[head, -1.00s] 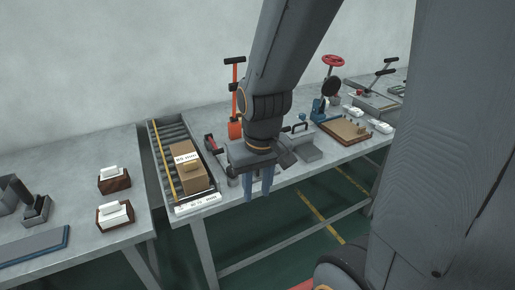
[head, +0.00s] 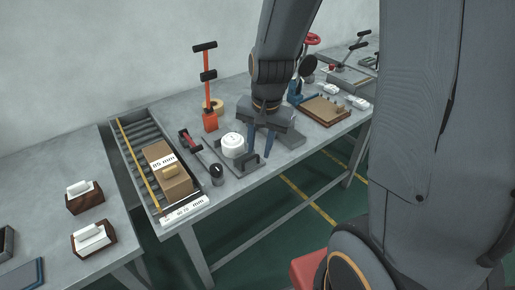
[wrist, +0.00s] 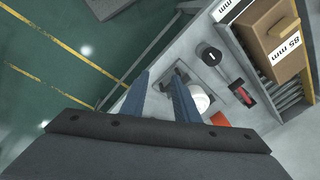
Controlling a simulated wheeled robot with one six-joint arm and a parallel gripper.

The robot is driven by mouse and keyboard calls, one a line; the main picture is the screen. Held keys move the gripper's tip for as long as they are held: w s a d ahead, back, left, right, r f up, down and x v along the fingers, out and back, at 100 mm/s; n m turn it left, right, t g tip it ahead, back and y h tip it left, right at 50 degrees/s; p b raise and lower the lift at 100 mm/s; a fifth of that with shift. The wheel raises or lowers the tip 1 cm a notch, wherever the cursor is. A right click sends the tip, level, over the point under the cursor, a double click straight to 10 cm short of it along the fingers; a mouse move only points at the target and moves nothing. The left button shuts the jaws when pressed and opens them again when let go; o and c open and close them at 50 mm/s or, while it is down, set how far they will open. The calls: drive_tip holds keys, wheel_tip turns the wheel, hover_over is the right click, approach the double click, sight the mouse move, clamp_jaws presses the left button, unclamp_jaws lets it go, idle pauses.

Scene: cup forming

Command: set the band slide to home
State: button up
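A low grey fixture with a black bar handle (head: 248,162) sits at the bench's front edge; it looks like the band slide, but I cannot be sure. A white round cup-like piece (head: 232,145) stands beside the handle and also shows in the wrist view (wrist: 200,103). My gripper (head: 261,155) is over the bench's front edge, just right of the handle. The slide's end marks are not readable.
An orange lever post (head: 209,120) stands behind. A roller tray (head: 122,128) holds a cardboard box (head: 170,185). Open floor lies in front of the bench.

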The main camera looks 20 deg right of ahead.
drive_tip(key=w+f+m+p, duration=0.2)
drive_tip(key=w+m, duration=0.5)
hover_over(252, 167)
drive_tip(key=shift+f, duration=3.9)
clamp_jaws()
